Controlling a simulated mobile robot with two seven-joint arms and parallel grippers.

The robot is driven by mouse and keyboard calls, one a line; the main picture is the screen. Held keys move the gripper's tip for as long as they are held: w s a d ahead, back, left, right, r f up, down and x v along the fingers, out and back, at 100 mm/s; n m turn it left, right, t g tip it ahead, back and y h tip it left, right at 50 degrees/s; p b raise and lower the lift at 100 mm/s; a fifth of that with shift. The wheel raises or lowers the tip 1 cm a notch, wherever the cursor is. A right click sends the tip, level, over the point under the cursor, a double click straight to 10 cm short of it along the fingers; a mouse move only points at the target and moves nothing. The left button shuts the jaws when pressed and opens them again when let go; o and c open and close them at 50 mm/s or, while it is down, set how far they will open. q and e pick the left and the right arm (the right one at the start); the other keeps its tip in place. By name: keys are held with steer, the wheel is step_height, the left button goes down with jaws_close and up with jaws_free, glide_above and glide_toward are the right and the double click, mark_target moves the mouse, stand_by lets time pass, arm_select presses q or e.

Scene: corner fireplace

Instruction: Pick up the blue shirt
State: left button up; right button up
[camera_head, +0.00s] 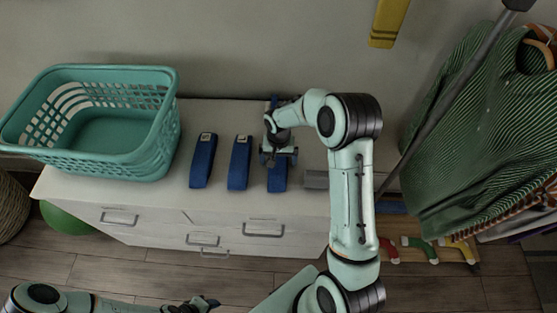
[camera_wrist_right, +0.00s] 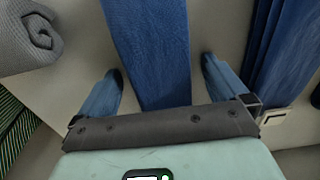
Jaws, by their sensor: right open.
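Three narrow folded blue cloth items lie side by side on the white cabinet top; the blue shirt is among them, but I cannot tell which by look. The left one (camera_head: 203,162) and middle one (camera_head: 239,164) show clearly. The right one (camera_head: 277,182) is partly hidden under my right gripper (camera_head: 278,158). In the right wrist view, a blue cloth (camera_wrist_right: 150,45) runs between the two spread fingers of my right gripper (camera_wrist_right: 162,68), with gaps on both sides. My left gripper (camera_head: 192,303) is low at the bottom edge, partly cut off, away from the cloths.
A teal basket (camera_head: 150,162) stands at the left of the white cabinet (camera_head: 150,222). A grey rolled cloth (camera_head: 315,180) lies right of the blue cloths. A green striped garment (camera_head: 480,140) hangs at right beside a dark pole (camera_head: 450,95). A green ball (camera_head: 65,218) sits on the floor.

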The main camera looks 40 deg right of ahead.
steer(key=c, duration=1.1)
steer(key=shift+r, duration=0.1)
